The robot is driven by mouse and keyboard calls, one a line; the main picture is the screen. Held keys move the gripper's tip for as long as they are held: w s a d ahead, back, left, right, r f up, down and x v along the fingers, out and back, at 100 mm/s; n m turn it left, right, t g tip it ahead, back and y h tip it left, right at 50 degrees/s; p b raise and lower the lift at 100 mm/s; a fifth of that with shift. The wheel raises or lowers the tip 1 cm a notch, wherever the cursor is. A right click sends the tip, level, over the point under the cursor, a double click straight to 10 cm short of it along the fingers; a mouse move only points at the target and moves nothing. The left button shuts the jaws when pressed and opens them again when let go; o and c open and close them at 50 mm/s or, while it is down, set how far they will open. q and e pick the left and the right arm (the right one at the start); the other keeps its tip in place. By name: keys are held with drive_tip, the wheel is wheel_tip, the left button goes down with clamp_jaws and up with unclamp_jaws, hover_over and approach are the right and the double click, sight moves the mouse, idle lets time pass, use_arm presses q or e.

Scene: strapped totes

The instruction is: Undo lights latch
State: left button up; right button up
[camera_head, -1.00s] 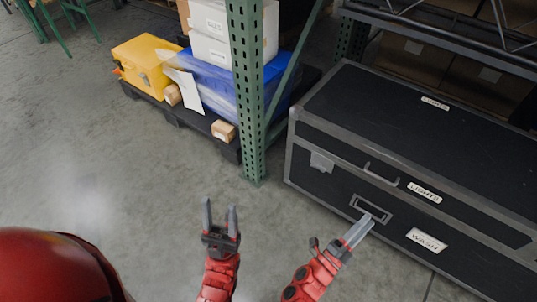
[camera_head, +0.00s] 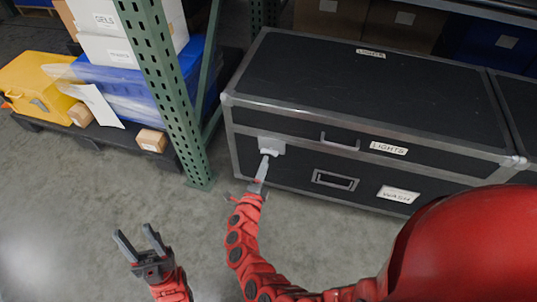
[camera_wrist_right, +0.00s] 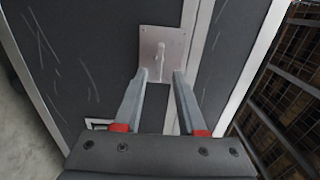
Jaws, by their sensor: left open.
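The black case labelled LIGHTS (camera_head: 350,95) has a closed lid and grey metal edges. Its latch (camera_head: 272,147), a pale metal plate on the front near the left end, also shows in the right wrist view (camera_wrist_right: 161,40) with a small lever at its middle. My right gripper (camera_head: 266,158) is at the latch. In the right wrist view its two fingers (camera_wrist_right: 160,74) are apart, with the lever just beyond and between the tips; I cannot tell whether they touch it. My left gripper (camera_head: 137,234) is open and empty above the floor, left of the case.
A green perforated rack post (camera_head: 165,95) stands left of the case. Beyond it a dark pallet (camera_head: 60,133) holds a yellow case (camera_head: 38,88), a blue tote (camera_head: 135,85) and white boxes. A second black case (camera_head: 520,110) adjoins at right. Floor before the case is clear.

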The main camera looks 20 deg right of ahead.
sight(269, 152)
drive_tip(key=b+x, duration=0.1)
drive_tip(key=x, duration=0.5)
drive_tip(key=shift+w+d, duration=0.1)
drive_tip(key=shift+d, duration=0.05)
clamp_jaws()
